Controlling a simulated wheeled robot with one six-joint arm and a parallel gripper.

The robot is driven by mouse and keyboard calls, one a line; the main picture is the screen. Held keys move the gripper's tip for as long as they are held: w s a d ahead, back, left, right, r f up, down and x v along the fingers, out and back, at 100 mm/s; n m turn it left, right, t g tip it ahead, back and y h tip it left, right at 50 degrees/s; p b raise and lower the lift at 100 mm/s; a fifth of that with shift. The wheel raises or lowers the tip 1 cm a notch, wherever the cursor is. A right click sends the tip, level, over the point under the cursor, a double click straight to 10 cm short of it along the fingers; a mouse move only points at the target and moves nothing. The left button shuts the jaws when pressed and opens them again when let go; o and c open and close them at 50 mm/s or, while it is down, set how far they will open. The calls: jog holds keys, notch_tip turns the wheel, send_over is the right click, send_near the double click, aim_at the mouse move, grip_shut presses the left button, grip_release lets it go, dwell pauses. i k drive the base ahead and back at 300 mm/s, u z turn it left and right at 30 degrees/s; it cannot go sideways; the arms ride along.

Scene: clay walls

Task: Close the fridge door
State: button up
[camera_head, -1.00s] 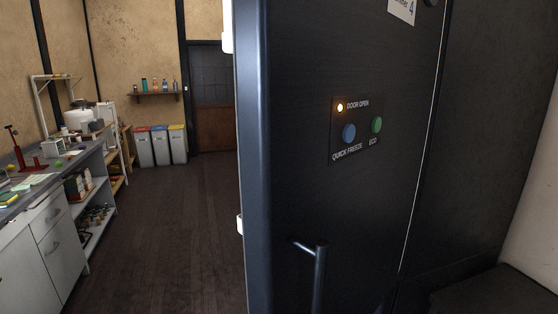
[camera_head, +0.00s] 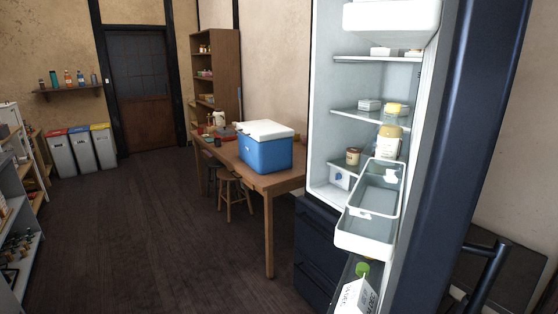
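The dark blue fridge door (camera_head: 445,150) stands open at the right of the head view, seen nearly edge-on. White door bins (camera_head: 375,240) are on its inner side, and a carton with a green cap (camera_head: 358,290) sits low in the door. The dark door handle (camera_head: 485,275) is at the lower right, on the door's outer side. The fridge interior (camera_head: 325,120) shows, with shelves holding jars and small containers. Dark drawers (camera_head: 317,250) are below it. My gripper is not in view.
A wooden table (camera_head: 262,182) with a blue and white cooler (camera_head: 265,146) and a stool (camera_head: 236,195) stands left of the fridge. Three bins (camera_head: 82,150) and a wooden door (camera_head: 138,90) are at the back. The dark floor (camera_head: 150,230) in the middle is clear.

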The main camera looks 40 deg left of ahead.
aim_at(472, 51)
jog(key=u, duration=0.8)
jog(key=k, duration=0.65)
jog(key=u, duration=2.3)
jog(key=k, duration=1.05)
jog(key=z, duration=1.85)
jog(key=i, duration=0.5)
jog(key=u, duration=0.05)
